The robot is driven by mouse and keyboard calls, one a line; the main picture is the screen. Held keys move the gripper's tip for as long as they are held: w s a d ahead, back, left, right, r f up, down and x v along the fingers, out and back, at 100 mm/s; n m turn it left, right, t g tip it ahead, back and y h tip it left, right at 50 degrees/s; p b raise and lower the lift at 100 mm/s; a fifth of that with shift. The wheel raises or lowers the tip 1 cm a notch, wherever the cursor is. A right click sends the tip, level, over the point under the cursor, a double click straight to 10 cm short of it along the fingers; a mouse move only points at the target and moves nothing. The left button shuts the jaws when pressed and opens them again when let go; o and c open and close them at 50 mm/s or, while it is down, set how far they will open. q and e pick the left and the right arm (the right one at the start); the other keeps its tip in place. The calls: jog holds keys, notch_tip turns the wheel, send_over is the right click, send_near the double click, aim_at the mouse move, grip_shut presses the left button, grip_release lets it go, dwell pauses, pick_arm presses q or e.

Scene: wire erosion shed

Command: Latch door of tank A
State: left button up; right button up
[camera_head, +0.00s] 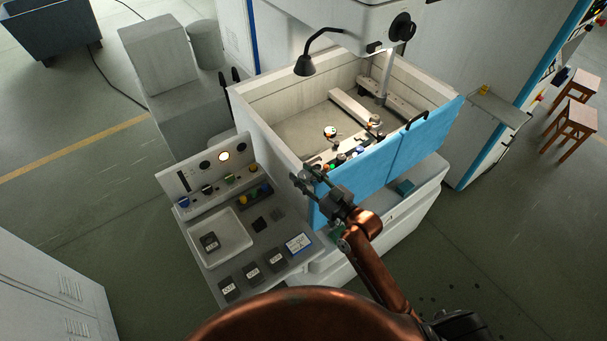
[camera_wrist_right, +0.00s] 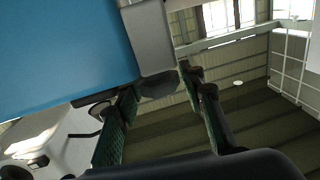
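The tank (camera_head: 262,100) is a pale open-topped box with a blue door (camera_head: 362,184) along its front, in two panels. The door looks upright and in line with the front; whether it is latched I cannot tell. A black handle (camera_head: 417,121) stands on its top edge. My right gripper (camera_head: 306,181) is at the door's left end, by the tank's front corner. In the wrist view its green-padded fingers (camera_wrist_right: 160,118) are apart, with nothing between the pads. Beyond them are the blue panel (camera_wrist_right: 60,50) and a grey edge piece with a dark rounded end (camera_wrist_right: 158,84). My left gripper is not in view.
A control console (camera_head: 182,206) with knobs, a lit lamp and a white tray (camera_head: 222,255) stands left of the gripper. A lamp on a bent arm (camera_head: 304,66) hangs over the tank. Small coloured parts line the inside behind the door.

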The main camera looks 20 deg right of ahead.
jog(key=shift+o, duration=1.1)
jog(key=v, duration=1.2)
